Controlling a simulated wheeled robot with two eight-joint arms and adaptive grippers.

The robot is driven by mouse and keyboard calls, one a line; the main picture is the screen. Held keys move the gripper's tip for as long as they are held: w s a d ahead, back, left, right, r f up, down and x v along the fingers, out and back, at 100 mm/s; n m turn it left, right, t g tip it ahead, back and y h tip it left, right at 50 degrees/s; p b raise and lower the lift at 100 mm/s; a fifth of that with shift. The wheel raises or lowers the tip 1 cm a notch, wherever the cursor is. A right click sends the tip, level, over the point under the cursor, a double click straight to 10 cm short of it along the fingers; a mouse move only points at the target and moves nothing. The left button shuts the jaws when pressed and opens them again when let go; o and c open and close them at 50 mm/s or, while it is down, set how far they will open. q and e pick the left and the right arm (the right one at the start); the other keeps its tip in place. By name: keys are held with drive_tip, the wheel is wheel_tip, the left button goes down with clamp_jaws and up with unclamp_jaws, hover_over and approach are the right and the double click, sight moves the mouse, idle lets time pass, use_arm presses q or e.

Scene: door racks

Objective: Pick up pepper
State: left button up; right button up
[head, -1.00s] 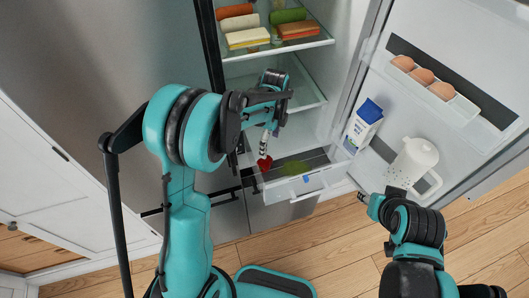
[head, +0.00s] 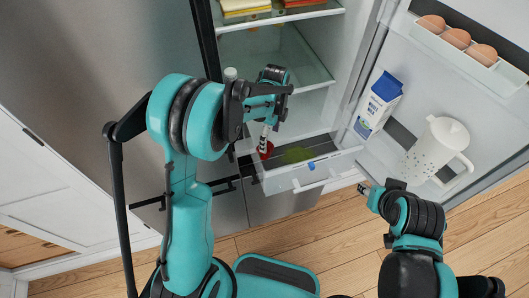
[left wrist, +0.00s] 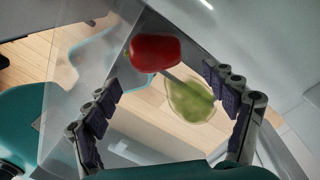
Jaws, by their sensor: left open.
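The red pepper (head: 266,148) lies at the left end of the open fridge drawer (head: 300,179). My left gripper (head: 266,134) is just above it and hides part of it in the head view. In the left wrist view the pepper (left wrist: 155,53) shows beyond and between the spread fingers of my left gripper (left wrist: 165,82), nearer the top of the picture. The gripper is open and empty. My right gripper (head: 366,188) is low in front of the fridge door; its fingers are too small to tell their state.
A green vegetable (head: 297,155) lies right of the pepper in the drawer; it also shows in the left wrist view (left wrist: 190,101). A glass shelf (head: 300,72) is above the drawer. The open door holds a milk carton (head: 377,105), a white jug (head: 435,145) and eggs (head: 456,38).

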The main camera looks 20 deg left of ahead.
sight(269, 147)
use_arm(q)
drive_tip(key=f, duration=0.2)
drive_tip(key=f+b, duration=0.1)
drive_tip(key=f, duration=0.1)
drive_tip(key=s+f, duration=0.1)
drive_tip(key=f, duration=0.1)
drive_tip(key=shift+a+f+b, duration=0.1)
drive_tip(key=shift+b, duration=0.3)
drive_tip(key=c, duration=1.2)
